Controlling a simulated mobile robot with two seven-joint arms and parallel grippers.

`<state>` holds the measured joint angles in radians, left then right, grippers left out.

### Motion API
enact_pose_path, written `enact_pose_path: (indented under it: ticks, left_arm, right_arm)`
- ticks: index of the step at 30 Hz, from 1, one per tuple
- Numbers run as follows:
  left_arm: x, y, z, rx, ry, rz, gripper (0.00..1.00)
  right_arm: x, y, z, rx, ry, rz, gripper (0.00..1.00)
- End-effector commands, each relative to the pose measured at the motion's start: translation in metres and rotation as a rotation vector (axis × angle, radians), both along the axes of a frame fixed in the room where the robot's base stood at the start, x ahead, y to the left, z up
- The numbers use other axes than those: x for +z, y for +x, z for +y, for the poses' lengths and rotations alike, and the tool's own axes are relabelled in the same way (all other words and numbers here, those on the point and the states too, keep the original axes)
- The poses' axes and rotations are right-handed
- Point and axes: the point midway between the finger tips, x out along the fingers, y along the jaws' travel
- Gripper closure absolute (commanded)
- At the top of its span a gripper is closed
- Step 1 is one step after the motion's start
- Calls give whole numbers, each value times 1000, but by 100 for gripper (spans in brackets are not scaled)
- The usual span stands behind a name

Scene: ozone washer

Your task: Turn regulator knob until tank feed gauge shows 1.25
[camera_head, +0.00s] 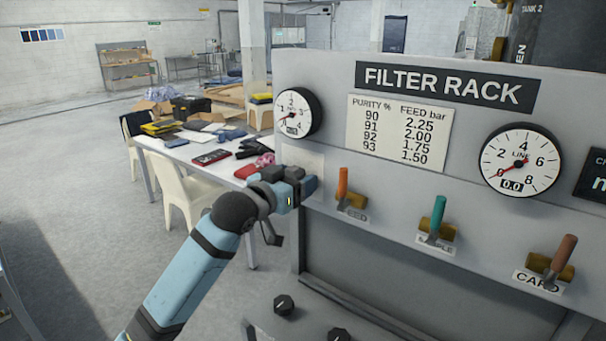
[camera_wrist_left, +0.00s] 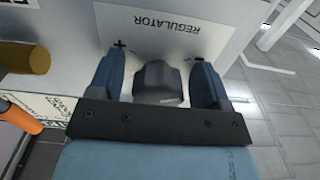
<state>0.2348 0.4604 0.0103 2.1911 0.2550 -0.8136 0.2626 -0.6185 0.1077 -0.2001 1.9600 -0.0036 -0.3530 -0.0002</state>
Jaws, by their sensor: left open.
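The regulator knob (camera_wrist_left: 158,82) is dark grey. In the left wrist view it sits between the two blue fingers of my open left gripper (camera_wrist_left: 160,66), with visible gaps beside it. A REGULATOR label (camera_wrist_left: 166,25) with plus and minus marks is on the panel by it. In the head view my left gripper (camera_head: 306,186) is at the panel's left end and hides the knob. A round white gauge (camera_head: 293,105) with a scale to 4 is just above; its red needle points to the lower left and its small readout is illegible. My right gripper is out of view.
A cluttered table (camera_head: 185,152) and white chairs stand left behind my arm.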

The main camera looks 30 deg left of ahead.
Motion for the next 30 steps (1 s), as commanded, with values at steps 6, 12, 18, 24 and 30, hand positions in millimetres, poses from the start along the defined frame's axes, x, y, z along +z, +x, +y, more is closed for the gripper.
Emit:
enact_pose_path:
  ticks: [6,12,18,24,30]
  left_arm:
    - [0,0,0,0,0,0,29]
    - [0,0,0,0,0,0,72]
    - [0,0,0,0,3,1,78]
    - [0,0,1,1,49,-3,78]
    - [0,1,1,0,165,-11,78]
  right_arm:
    - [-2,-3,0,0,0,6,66]
    - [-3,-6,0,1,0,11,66]
    - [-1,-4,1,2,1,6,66]
    - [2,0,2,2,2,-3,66]
    - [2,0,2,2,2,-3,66]
